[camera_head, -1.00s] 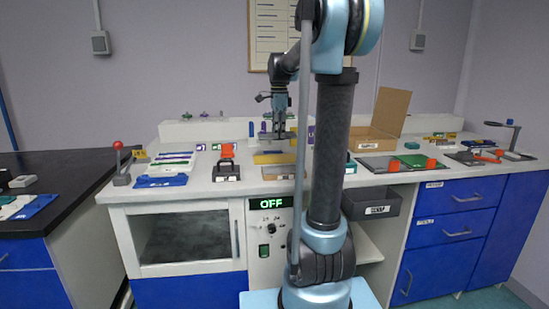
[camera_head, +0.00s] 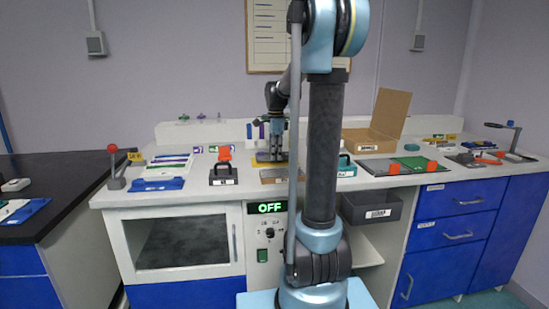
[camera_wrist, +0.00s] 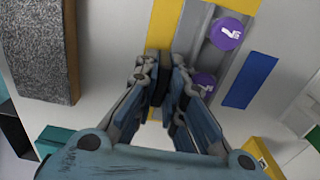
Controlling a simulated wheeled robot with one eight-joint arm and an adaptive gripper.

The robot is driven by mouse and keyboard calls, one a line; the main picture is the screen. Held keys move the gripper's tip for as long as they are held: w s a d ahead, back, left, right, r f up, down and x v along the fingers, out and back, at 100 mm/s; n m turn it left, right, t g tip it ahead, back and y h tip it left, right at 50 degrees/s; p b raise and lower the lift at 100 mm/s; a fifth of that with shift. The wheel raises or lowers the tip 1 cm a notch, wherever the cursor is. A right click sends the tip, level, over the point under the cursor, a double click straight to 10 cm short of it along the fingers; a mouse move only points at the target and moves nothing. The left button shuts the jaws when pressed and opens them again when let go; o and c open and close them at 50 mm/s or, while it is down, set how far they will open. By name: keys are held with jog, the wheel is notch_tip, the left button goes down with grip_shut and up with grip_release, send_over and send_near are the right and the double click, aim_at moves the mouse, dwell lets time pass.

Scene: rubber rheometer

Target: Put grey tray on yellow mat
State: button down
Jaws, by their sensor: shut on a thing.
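The grey tray (camera_head: 268,156) is over the yellow mat (camera_head: 256,164) on the white bench, behind my arm's column. Two purple discs with white marks (camera_wrist: 227,33) show at the tray. My gripper (camera_head: 274,151) points down and is shut on the tray; its fingertips (camera_wrist: 163,88) also show in the wrist view. The fingers hide the exact grip. I cannot tell whether the tray's underside touches the mat.
A black box with a handle (camera_head: 223,178) stands to the left, and a teal case (camera_head: 346,169) to the right. An open cardboard box (camera_head: 372,140) stands behind. A blue strip (camera_wrist: 249,81) lies beside the mat.

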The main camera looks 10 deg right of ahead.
jog(key=shift+f, duration=0.4)
jog(key=c, duration=1.7)
grip_release()
notch_tip(320, 180, up, 12)
jog(key=shift+r, duration=0.1)
